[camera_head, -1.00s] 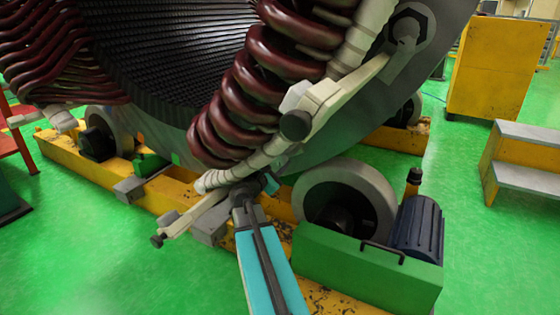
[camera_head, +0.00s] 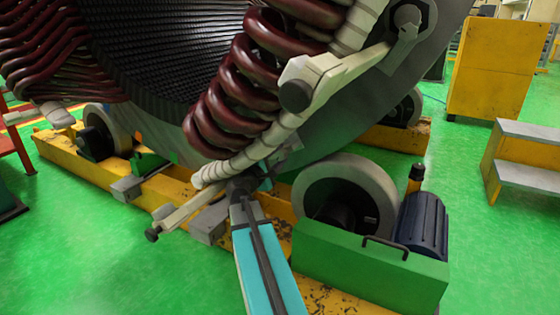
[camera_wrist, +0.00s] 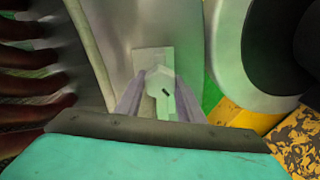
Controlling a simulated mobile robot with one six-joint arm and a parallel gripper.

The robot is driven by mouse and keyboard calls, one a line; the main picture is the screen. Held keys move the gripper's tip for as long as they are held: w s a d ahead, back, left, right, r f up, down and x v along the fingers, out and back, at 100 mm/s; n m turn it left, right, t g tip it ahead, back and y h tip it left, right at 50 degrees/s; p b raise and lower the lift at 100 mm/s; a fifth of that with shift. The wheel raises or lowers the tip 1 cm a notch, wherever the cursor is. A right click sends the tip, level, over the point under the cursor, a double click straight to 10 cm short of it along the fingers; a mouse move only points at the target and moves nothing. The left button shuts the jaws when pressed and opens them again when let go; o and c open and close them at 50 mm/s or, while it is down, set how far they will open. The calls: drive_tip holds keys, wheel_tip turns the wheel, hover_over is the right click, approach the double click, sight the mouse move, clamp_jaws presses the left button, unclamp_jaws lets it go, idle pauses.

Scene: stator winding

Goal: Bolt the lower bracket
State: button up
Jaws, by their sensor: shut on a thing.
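The lower bracket (camera_head: 190,211) is a pale bar with a dark knob, sticking out to the lower left below the maroon coils (camera_head: 240,85). My gripper (camera_head: 268,172) is at the stator's lower edge, right of this bar; its fingertips are hard to make out there. In the wrist view, the two grey-purple fingers of my gripper (camera_wrist: 160,92) are shut on a small pale hexagonal piece (camera_wrist: 157,76), apparently a bolt head. It lies in front of a pale plate (camera_wrist: 153,55) on the grey stator face. Whether the bolt is seated cannot be told.
An upper bracket (camera_head: 335,72) with a dark knob overhangs from above right. A grey roller wheel (camera_head: 350,190) and green motor housing (camera_head: 370,265) stand close to the right of my arm. The yellow base frame (camera_head: 85,170) runs below. Green floor is open at lower left.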

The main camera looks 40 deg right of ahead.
drive_tip(key=m, duration=0.2)
drive_tip(key=m+b, duration=0.1)
drive_tip(key=m, duration=0.2)
drive_tip(key=shift+w+a+m, duration=0.15)
drive_tip(key=shift+m, duration=0.15)
drive_tip(key=m, duration=0.5)
idle(0.4)
drive_tip(key=o, duration=1.1)
drive_tip(key=shift+c, duration=0.2)
